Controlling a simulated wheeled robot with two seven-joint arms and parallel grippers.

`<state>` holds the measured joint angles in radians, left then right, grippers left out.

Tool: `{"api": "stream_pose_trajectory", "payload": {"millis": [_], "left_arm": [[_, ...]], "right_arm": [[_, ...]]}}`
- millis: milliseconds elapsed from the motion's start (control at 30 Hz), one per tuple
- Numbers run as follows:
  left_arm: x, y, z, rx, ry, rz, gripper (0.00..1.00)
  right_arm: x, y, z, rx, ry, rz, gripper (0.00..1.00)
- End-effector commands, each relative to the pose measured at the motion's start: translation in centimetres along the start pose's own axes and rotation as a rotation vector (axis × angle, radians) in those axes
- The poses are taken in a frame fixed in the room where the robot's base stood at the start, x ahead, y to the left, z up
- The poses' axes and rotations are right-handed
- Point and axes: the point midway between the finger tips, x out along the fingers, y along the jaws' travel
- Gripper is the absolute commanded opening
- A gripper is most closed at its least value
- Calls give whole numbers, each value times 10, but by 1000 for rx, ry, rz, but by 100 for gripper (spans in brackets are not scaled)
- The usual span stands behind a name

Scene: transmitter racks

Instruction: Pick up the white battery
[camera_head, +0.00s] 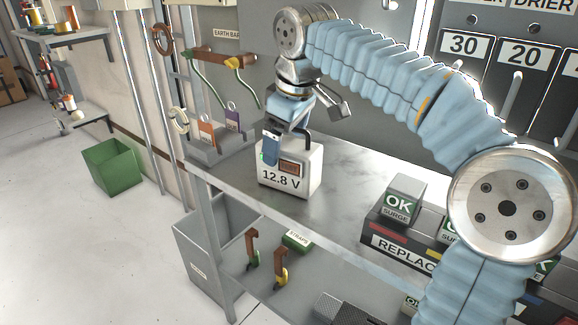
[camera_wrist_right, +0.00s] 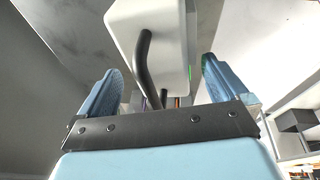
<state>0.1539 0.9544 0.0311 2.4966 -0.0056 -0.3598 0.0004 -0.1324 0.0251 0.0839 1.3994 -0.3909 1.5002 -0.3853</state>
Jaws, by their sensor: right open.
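The white battery (camera_head: 278,179) is a white box labelled "12.8 V" with a small dark display. It stands upright on the grey shelf (camera_head: 325,215). Its black handle (camera_head: 309,140) rises from the top and also shows in the right wrist view (camera_wrist_right: 144,60). My right gripper (camera_head: 284,140) is just above the battery, with one blue finger hanging beside its display side. In the right wrist view the blue fingers (camera_wrist_right: 160,85) are spread apart, with the handle between them and not clamped. The other finger is hidden in the head view. My left gripper is not in view.
A grey holder (camera_head: 222,152) with tagged items stands left of the battery. A bin of "OK SURGE" blocks labelled REPLAC (camera_head: 392,250) is to the right. A green bin (camera_head: 113,167) sits on the floor. The shelf between battery and blocks is clear.

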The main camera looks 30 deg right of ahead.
Motion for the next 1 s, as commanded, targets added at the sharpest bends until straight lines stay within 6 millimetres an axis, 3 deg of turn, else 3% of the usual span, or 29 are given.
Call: {"api": "stream_pose_trajectory", "payload": {"millis": [200, 833, 1000], "left_arm": [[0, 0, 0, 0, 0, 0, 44], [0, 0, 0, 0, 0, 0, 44], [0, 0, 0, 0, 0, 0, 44]], "right_arm": [[1, 0, 0, 0, 0, 0, 100], [0, 0, 0, 1, 0, 1, 4], [-1, 1, 0, 1, 3, 2, 0]]}}
